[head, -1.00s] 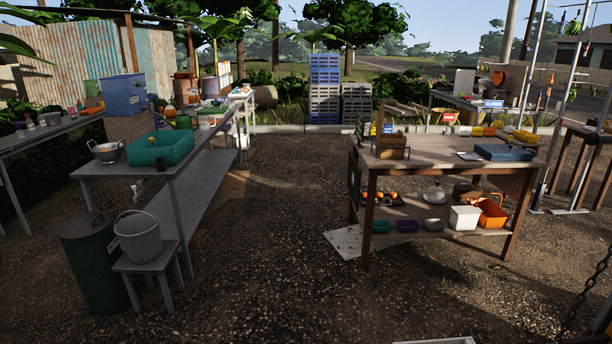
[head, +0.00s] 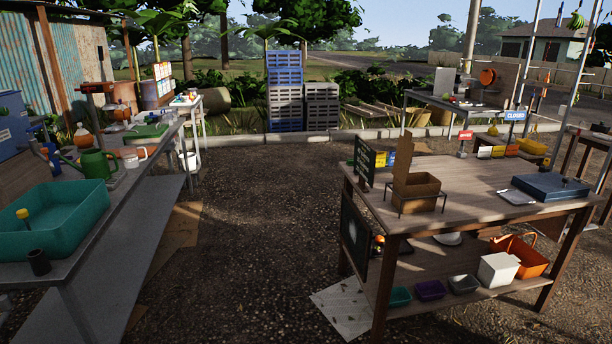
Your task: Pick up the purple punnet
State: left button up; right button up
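The purple punnet (head: 431,290) is a small open tray on the lower shelf of the wooden table at the right. It sits between a green punnet (head: 398,297) on its left and a grey punnet (head: 463,284) on its right, near the shelf's front edge. The table top is above it, and nothing covers its front. Neither of my grippers shows in the head view.
The wooden table (head: 480,185) carries a cardboard box (head: 416,187) and a blue scale (head: 549,187). A metal table with a teal basin (head: 52,222) stands left. Open gravel (head: 262,220) lies between.

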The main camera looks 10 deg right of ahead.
aim_at(426, 292)
jog(key=i+l+z, duration=0.1)
jog(key=i+z, duration=0.2)
jog(key=i, duration=0.35)
jog(key=i+z, duration=0.3)
jog(key=i, duration=0.35)
